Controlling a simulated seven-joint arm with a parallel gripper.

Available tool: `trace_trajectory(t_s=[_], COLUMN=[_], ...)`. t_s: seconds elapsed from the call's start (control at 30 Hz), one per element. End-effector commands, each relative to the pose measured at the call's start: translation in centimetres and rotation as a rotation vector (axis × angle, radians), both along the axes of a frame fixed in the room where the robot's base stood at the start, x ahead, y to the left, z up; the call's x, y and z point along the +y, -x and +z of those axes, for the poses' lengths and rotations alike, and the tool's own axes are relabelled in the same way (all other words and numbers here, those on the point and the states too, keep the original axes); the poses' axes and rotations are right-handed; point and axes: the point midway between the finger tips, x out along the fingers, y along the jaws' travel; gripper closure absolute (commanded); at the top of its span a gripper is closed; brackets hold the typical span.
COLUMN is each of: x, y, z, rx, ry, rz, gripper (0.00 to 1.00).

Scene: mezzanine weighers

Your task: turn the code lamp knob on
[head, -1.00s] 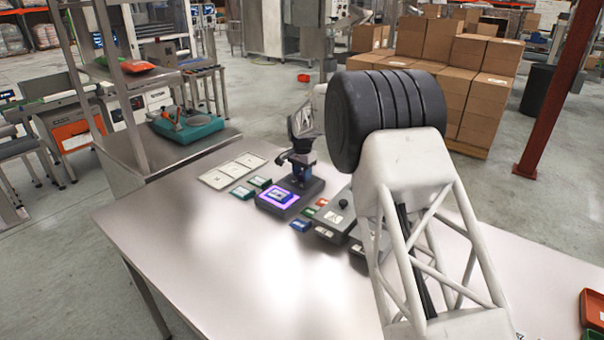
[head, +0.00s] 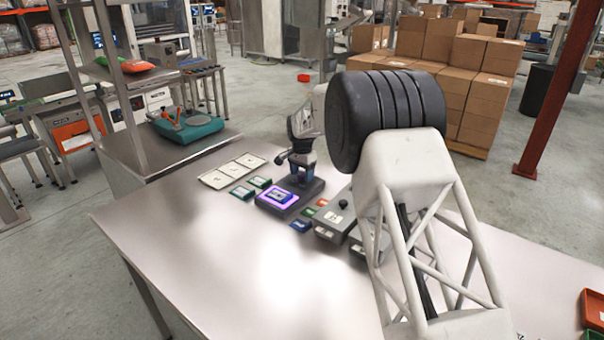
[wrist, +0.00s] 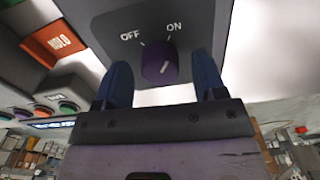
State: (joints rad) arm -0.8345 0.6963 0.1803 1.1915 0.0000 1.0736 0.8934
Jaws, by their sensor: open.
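The code lamp (head: 290,197) is a dark box on the steel table. Its top frame glows purple around a blue tile (head: 284,196). In the wrist view its dark purple knob (wrist: 158,60) sits below the printed words OFF and ON. The white line on the knob slants up and right towards ON. My gripper (wrist: 161,72) is open, with one blue finger on each side of the knob and a visible gap on both sides. In the head view my gripper (head: 300,165) is over the lamp's rear part, and the knob cannot be made out.
Small green tiles (head: 260,182) and a pale three-panel board (head: 233,171) lie left of the lamp. Grey boxes (head: 334,217) and small coloured tiles stand close on its right. The table's front left (head: 200,250) is clear. An orange tray (head: 593,309) is at the far right.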

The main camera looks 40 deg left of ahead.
Motion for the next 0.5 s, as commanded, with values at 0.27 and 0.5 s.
trace_trajectory(t_s=[0.27,0.5], x=[0.0,0.0], y=[0.0,0.0], z=[1.6,4.6], rx=[-0.001,-0.002], ry=[-0.001,-0.003], rz=[0.000,0.000], gripper=[0.36,0.36])
